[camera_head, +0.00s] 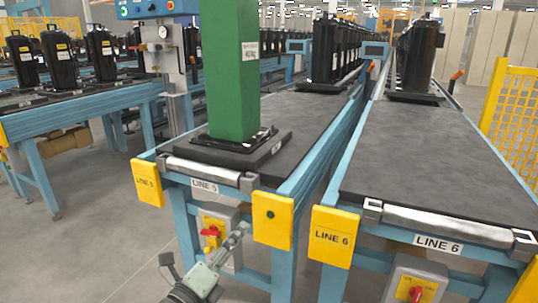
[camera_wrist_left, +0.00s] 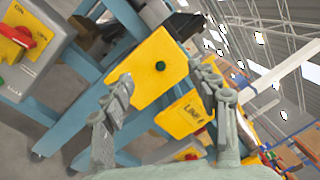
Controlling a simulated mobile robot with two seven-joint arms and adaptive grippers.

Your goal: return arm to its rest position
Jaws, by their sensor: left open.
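My left gripper (camera_head: 204,247) is low in the head view, in front of the LINE 5 conveyor end. Its two fingers are spread apart with nothing between them. In the left wrist view the open gripper (camera_wrist_left: 165,88) has a yellow plate with a dark green dot (camera_wrist_left: 160,66) in the background between and above its fingers. The same yellow plate (camera_head: 272,218) shows in the head view to the right of the gripper. My right gripper is in neither view.
The LINE 5 switch box (camera_head: 220,222) with a red knob is just behind my left gripper. A green column (camera_head: 232,70) stands on the LINE 5 conveyor (camera_head: 310,105). The LINE 6 conveyor (camera_head: 437,150) is to the right. Open grey floor (camera_head: 75,250) lies left.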

